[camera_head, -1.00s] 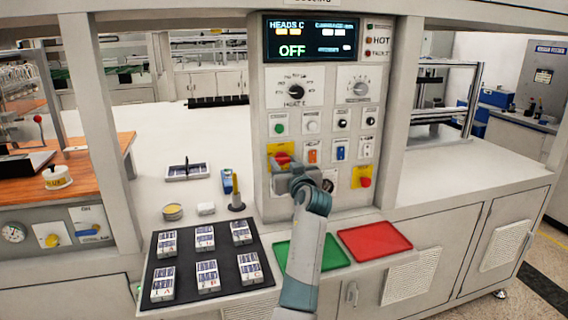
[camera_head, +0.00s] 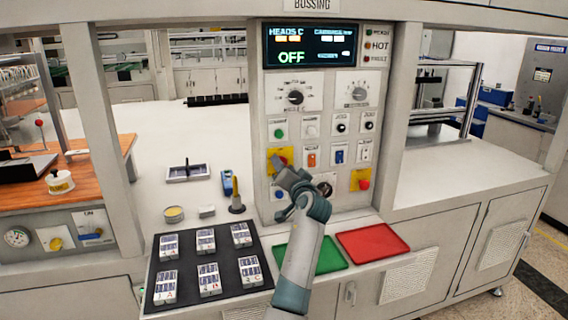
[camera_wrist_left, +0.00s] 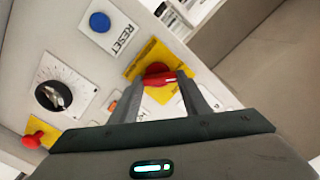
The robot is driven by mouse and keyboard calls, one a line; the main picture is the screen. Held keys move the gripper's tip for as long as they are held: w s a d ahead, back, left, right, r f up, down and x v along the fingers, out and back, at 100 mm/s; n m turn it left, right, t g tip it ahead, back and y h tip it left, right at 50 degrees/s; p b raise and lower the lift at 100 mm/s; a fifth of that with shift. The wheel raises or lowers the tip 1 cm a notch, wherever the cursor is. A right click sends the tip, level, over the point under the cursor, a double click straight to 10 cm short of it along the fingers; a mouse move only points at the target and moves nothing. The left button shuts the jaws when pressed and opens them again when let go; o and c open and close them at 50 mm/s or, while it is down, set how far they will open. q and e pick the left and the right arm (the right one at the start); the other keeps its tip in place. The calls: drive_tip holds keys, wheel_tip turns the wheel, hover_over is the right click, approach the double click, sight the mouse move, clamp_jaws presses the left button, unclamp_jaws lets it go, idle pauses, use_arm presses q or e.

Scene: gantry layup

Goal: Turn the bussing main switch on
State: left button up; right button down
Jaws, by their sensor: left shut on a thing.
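The main switch is a red rotary handle on a yellow plate (camera_head: 287,153), low on the left of the control panel; the handle (camera_wrist_left: 157,72) shows between the fingers in the left wrist view. My left gripper (camera_head: 279,168) is shut on this handle, and its fingers (camera_wrist_left: 160,85) sit on either side of it. The gripper looks tilted against the panel and hides part of the switch in the head view. The display (camera_head: 310,44) above reads OFF in green. My right gripper is not in view.
A red stop button (camera_head: 364,184) on yellow and a black knob (camera_head: 325,189) sit to the right. A blue reset button (camera_wrist_left: 99,22) is close to the switch. Below are a green tray (camera_head: 330,256), a red tray (camera_head: 373,243) and a black mat (camera_head: 189,272) with several labelled blocks.

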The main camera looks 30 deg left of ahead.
use_arm(q)
drive_tip(key=shift+w+d+r+m+p, duration=0.1)
drive_tip(key=shift+m+p, duration=1.5)
drive_tip(key=shift+m, duration=0.9)
drive_tip(key=shift+w+m+p, duration=0.1)
drive_tip(key=shift+m+p, duration=1.45)
drive_tip(key=shift+m, duration=0.95)
drive_tip(key=o, duration=1)
drive_tip(key=shift+o, duration=0.2)
drive_tip(key=shift+s, duration=0.1)
